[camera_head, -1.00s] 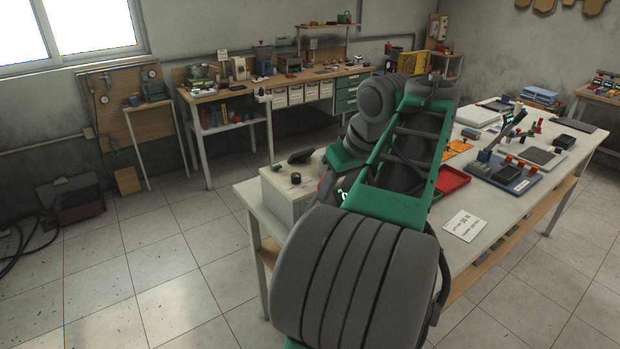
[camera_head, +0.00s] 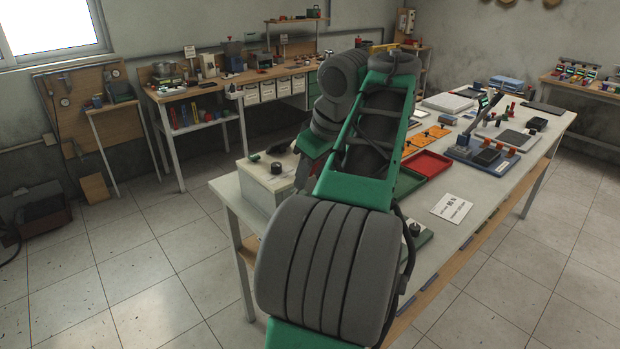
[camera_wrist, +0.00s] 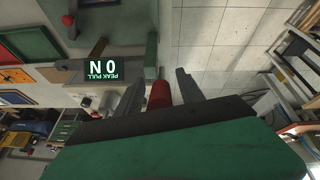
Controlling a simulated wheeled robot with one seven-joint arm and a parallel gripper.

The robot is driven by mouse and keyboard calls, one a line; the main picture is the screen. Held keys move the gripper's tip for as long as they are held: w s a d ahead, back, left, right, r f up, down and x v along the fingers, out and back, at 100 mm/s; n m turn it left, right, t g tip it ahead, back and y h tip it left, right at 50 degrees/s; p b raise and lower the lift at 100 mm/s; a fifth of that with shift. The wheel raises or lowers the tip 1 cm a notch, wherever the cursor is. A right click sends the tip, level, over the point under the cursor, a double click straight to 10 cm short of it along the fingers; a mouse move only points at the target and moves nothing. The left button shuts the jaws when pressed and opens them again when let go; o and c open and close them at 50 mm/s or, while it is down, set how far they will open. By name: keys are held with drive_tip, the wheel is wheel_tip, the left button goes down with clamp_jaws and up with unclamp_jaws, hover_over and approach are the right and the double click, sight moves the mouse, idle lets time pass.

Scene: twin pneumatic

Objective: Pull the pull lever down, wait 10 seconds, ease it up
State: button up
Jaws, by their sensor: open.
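In the wrist view, a red cylindrical grip (camera_wrist: 159,96), which looks like the pull lever's handle, sits between the two fingers of my gripper (camera_wrist: 160,88). The fingers are apart, with a visible gap on each side of the grip. A grey-green bar (camera_wrist: 152,50) shows just beyond the grip; I cannot tell how they join. Beside it, a dark display (camera_wrist: 103,68) reads 0 N, peak pull, upside down.
A pale box (camera_head: 258,186) with a black knob stands on the table's near left corner. A red tray (camera_head: 428,163), an orange plate (camera_head: 425,146) and a white card (camera_head: 453,207) lie right of my arm. Tiled floor is clear left of the table.

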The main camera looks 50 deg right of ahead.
drive_tip(key=shift+c, duration=0.5)
clamp_jaws()
idle(0.8)
